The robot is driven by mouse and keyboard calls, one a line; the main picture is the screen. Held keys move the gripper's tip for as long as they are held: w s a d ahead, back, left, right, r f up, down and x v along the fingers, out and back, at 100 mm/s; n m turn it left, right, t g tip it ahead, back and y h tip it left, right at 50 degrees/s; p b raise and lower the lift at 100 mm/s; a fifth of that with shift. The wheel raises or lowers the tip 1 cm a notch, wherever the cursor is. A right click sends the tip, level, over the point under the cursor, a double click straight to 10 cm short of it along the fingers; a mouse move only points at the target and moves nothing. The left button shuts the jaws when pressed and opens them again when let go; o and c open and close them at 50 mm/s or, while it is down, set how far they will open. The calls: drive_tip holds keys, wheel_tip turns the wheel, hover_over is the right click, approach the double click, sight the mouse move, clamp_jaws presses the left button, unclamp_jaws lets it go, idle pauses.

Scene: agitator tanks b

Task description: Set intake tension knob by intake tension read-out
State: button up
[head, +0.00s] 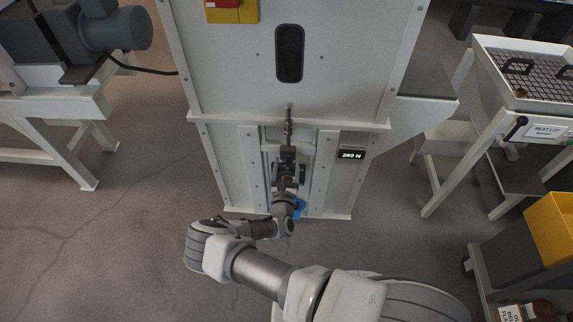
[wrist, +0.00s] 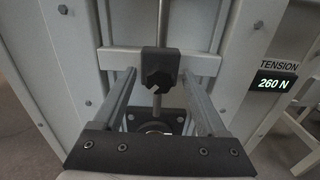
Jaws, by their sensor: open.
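The intake tension knob (wrist: 160,72) is a black lobed knob on a vertical threaded rod, in the middle of the wrist view. The tension read-out (wrist: 274,83) on the right of the machine shows 260 N in green; it also shows in the head view (head: 351,155). My gripper (wrist: 162,82) is open, with one finger on each side of the knob and a visible gap to both. In the head view my arm reaches the machine's lower front and partly hides the knob area.
The tall grey machine cabinet (head: 228,90) stands straight ahead, with a dark slot window (head: 289,53) above. A motor bench (head: 60,108) stands at left. A mesh-topped stand (head: 520,75) and a yellow bin (head: 552,228) are at right. Floor at left is clear.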

clamp_jaws()
idle(0.4)
drive_tip(key=n, duration=0.5)
drive_tip(key=shift+a+n+b, duration=0.1)
drive_tip(key=shift+n+b, duration=0.2)
drive_tip(key=shift+n, duration=0.1)
drive_tip(key=n+b, duration=0.1)
drive_tip(key=n, duration=0.5)
drive_tip(key=n+b, duration=0.1)
drive_tip(key=n, duration=0.5)
drive_tip(key=shift+f+n+b, duration=0.1)
drive_tip(key=shift+n+b, duration=0.3)
drive_tip(key=n+b, duration=0.1)
drive_tip(key=n, duration=0.3)
drive_tip(key=shift+n, duration=0.4)
drive_tip(key=shift+n, duration=0.3)
